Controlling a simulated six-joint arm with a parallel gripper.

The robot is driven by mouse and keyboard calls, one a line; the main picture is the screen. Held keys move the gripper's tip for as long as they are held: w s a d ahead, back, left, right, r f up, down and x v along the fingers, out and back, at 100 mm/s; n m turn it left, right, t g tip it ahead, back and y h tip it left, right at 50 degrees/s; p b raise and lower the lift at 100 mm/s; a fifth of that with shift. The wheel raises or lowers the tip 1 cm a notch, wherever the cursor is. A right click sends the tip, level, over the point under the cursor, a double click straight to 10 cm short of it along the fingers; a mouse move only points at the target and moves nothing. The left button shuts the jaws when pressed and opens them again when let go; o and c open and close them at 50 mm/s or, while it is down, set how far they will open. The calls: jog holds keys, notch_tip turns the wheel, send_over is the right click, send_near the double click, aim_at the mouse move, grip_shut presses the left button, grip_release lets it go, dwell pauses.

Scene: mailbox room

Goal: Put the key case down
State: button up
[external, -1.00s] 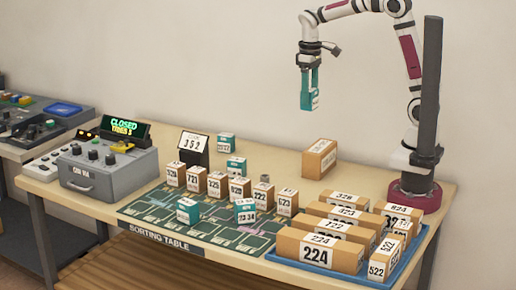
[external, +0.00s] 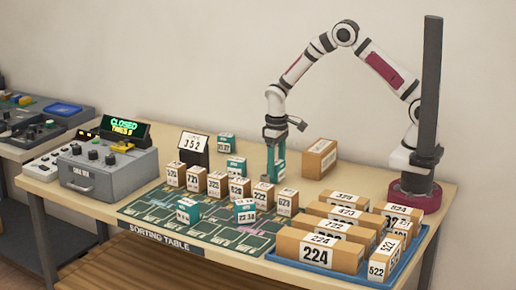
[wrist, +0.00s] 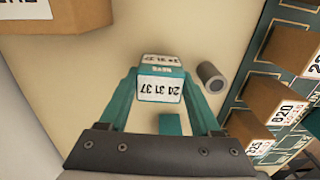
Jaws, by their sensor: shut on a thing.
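The key case is a small teal box with a white number label; in the wrist view the key case (wrist: 160,82) sits between the tips of my teal fingers. My gripper (wrist: 160,95) is shut on it. In the external view my gripper (external: 275,158) points straight down with the key case (external: 280,171) low at the tabletop, behind the row of brown boxes. Whether its underside touches the table cannot be told. Its lower part is partly hidden by the boxes.
Numbered brown boxes (external: 214,185) stand in a row on the green sorting mat (external: 150,208). A grey cylinder (wrist: 210,77) stands close beside the case. A larger brown box (external: 319,158) is to the right. A blue tray (external: 375,284) holds parcels. Other teal cases (external: 245,210) stand nearby.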

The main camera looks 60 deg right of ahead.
aim_at(277, 162)
jog(key=shift+f, duration=0.25)
jog(key=o, duration=1.4)
jog(key=shift+o, duration=0.2)
notch_tip(277, 162, up, 12)
jog(key=s+d+r+m, duration=0.1)
jog(key=s+r, duration=0.2)
jog(key=s, duration=0.5)
jog(key=s+d+r+m+y, duration=0.1)
jog(key=s+r+m, duration=0.1)
jog(key=s, duration=0.6)
jog(key=s+d+r+m, duration=0.1)
jog(key=s+r, duration=0.3)
jog(key=s, duration=0.4)
jog(key=shift+d, duration=0.15)
jog(key=shift+m+y, duration=0.4)
jog(key=shift+m, duration=0.4)
jog(key=s, duration=0.2)
jog(key=s+f, duration=0.1)
jog(key=s, duration=0.3)
jog(key=shift+s+f, duration=0.1)
jog(key=shift+f, duration=0.15)
jog(key=shift+c, duration=0.8)
